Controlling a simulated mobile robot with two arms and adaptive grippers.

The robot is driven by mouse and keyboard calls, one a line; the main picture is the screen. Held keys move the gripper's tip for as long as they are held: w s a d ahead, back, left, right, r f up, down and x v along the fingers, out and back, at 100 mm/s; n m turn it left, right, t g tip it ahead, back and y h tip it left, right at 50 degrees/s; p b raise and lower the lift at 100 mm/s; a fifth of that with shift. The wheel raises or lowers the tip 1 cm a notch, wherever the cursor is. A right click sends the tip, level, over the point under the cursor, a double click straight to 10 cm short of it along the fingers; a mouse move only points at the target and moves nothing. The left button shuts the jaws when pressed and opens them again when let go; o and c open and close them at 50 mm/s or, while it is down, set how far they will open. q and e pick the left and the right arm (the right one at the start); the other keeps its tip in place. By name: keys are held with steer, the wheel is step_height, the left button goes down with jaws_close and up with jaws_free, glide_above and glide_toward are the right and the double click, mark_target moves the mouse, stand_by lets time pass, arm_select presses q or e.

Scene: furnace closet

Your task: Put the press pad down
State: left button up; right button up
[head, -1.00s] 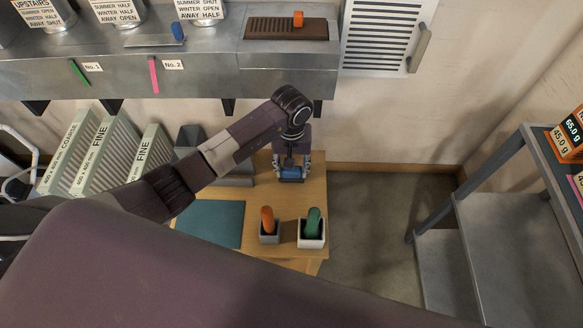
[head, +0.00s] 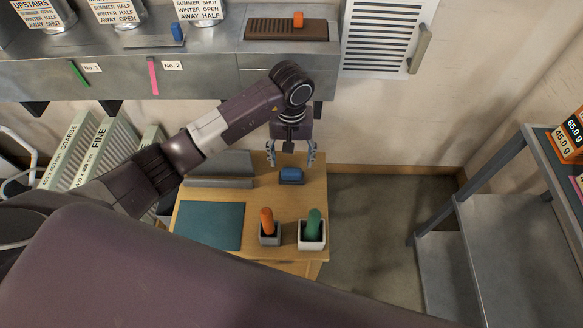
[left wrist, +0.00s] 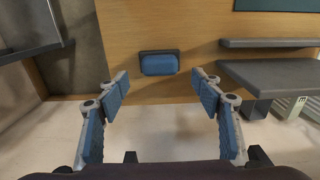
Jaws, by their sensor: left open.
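The press pad (head: 291,175) is a small blue block on a dark base. It rests on the wooden table (head: 273,204) near its right back part. In the left wrist view the press pad (left wrist: 159,64) lies flat on the wood, ahead of and between the fingers. My left gripper (head: 291,158) is open and empty, above and just behind the pad, apart from it. In the left wrist view its fingers (left wrist: 160,85) are spread wide with nothing between them. My right gripper is not in view.
A teal mat (head: 209,225) lies at the table's left. An orange-handled item (head: 267,220) and a green-handled item (head: 314,222) stand in small holders near the front edge. A grey stand (head: 221,165) is left of the pad. Metal ductwork (head: 190,75) hangs above; grey steps (head: 470,235) stand right.

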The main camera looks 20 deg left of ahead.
mark_target(291, 171)
arm_select(q)
step_height(291, 171, up, 6)
steer(key=shift+f+b, duration=0.1)
steer(key=shift+b, duration=0.2)
stand_by(0.3)
